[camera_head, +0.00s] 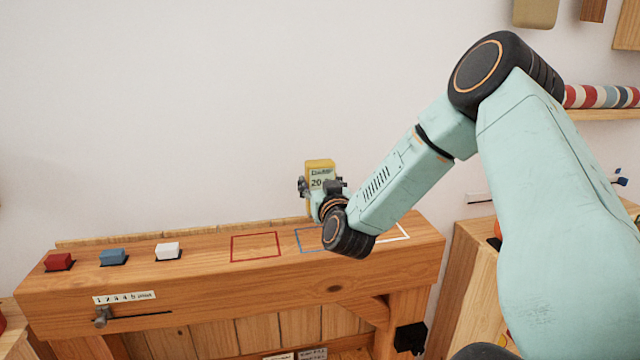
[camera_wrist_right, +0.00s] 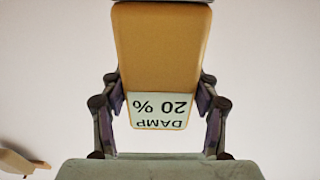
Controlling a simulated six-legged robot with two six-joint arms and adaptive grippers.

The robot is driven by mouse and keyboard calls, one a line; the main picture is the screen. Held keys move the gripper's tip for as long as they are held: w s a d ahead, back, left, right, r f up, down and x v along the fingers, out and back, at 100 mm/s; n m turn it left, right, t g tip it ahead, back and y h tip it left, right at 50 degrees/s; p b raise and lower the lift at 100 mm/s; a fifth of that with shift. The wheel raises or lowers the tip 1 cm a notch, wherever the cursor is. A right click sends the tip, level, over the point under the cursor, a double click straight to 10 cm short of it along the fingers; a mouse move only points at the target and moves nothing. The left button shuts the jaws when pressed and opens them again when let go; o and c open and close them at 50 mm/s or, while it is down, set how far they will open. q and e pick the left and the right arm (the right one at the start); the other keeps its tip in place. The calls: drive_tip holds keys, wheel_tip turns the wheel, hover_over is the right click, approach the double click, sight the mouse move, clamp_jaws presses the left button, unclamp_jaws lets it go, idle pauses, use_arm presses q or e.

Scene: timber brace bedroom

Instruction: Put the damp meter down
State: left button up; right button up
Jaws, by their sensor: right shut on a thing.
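The damp meter (camera_head: 320,166) is a yellow block with a pale display showing "20". My right gripper (camera_head: 322,186) is shut on it and holds it upright above the wooden bench top (camera_head: 205,254). In the right wrist view the meter (camera_wrist_right: 162,50) fills the space between the fingers (camera_wrist_right: 160,100), and its label reads "DAMP 20 %" upside down. The meter's lower part is partly hidden by my gripper in the head view. My left gripper is not in view.
The bench top has a red outlined square (camera_head: 256,246), a blue outlined square (camera_head: 305,240) partly behind my wrist, and a white outline (camera_head: 402,232). Red (camera_head: 59,261), blue (camera_head: 113,256) and white (camera_head: 168,250) blocks stand at the left. A wall rises behind.

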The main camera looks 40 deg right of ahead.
sight(322, 175)
drive_tip(key=shift+w, duration=0.1)
wheel_tip(322, 175, up, 3)
drive_tip(key=shift+p, duration=0.6)
wheel_tip(322, 175, down, 7)
drive_tip(key=shift+w+r+b, duration=0.1)
drive_tip(key=shift+r+b, duration=0.1)
drive_tip(key=shift+b, duration=0.65)
drive_tip(key=f, duration=0.2)
drive_tip(key=shift+s+f+b, duration=0.25)
drive_tip(key=shift+f+b, duration=0.15)
drive_tip(key=shift+w+f, duration=0.1)
drive_tip(key=shift+w, duration=0.1)
drive_tip(key=shift+f, duration=0.2)
drive_tip(key=o, duration=0.9)
drive_tip(key=shift+s, duration=0.2)
drive_tip(key=shift+o, duration=1.2)
drive_tip(key=shift+w, duration=0.15)
